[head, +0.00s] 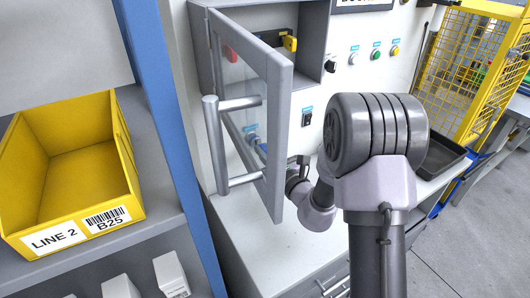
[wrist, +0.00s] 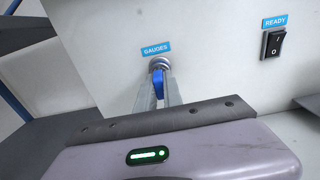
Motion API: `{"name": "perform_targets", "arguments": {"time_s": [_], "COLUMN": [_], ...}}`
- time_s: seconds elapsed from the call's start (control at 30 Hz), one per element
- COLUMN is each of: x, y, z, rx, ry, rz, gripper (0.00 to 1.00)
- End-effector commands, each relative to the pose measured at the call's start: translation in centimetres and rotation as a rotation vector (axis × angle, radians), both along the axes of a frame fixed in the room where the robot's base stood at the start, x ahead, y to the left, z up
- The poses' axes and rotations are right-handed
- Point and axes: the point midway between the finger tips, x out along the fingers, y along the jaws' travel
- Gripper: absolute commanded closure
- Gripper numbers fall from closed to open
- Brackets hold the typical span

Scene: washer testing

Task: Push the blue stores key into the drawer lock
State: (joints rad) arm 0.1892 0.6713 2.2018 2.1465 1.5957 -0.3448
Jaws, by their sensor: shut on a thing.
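The blue key (wrist: 158,90) is between the two fingers of my gripper (wrist: 159,82), which is shut on it. In the wrist view the key points at a round metal lock (wrist: 159,63) on a pale panel, under a blue label reading GAUGES (wrist: 156,47). The key's tip is hidden, so I cannot tell how far it is in the lock. In the head view a bit of the blue key (head: 262,147) shows through the clear pane of an open door, close to the panel.
The grey-framed clear door (head: 280,120) with its bar handle (head: 211,145) stands open left of my arm. A READY rocker switch (wrist: 274,42) is right of the lock. A yellow LINE 2 bin (head: 70,170) sits on the left shelf; a dark tray (head: 443,155) is at right.

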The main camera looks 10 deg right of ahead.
Motion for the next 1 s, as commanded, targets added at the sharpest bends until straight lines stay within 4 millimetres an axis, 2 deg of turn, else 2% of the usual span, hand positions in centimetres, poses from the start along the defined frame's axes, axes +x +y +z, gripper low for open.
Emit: {"name": "perform_targets", "arguments": {"time_s": [1.0], "x": [1.2], "y": [0.4], "z": [0.0], "rx": [0.000], "ry": [0.001], "rz": [0.001], "gripper": [1.00]}}
